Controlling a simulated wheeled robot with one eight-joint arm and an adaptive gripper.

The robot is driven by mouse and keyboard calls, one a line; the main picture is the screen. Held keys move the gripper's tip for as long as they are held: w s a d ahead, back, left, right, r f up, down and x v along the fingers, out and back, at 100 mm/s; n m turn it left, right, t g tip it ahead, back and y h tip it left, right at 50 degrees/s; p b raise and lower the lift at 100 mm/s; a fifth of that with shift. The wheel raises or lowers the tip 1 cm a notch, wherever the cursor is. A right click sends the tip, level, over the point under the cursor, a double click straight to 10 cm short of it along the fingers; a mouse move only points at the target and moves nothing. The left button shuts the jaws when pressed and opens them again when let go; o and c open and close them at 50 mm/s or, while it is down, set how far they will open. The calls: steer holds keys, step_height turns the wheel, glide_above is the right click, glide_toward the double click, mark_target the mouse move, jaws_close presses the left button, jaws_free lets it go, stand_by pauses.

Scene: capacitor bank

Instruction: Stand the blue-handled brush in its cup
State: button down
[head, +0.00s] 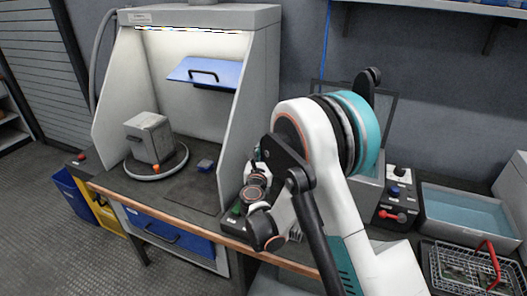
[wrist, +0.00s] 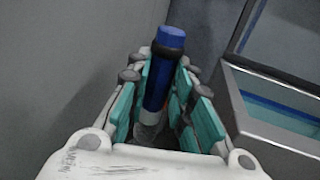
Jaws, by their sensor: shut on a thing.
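The brush's blue handle (wrist: 158,85), with a dark band near its top end, stands between the teal finger pads of my gripper (wrist: 163,78) in the wrist view. The gripper is shut on it. The lower part of the brush is hidden among the fingers; a pale greyish patch shows there, and I cannot tell whether it is bristles or something else. In the head view my gripper (head: 256,166) is by the right side wall of the grey booth, mostly hidden by my own wrist. I cannot make out the cup in either view.
The booth's side wall (head: 230,125) stands close to my gripper. Inside are a grey box on a round base (head: 150,140) and a raised blue panel (head: 205,72). To the right are a control box (head: 397,195), a blue-lined basin (head: 465,210) and a wire basket (head: 470,268).

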steer(key=shift+f+b, duration=0.5)
steer(key=shift+f, duration=3.3)
steer(key=c, duration=1.3)
jaws_free()
steer(key=shift+c, duration=0.2)
step_height(320, 180, up, 10)
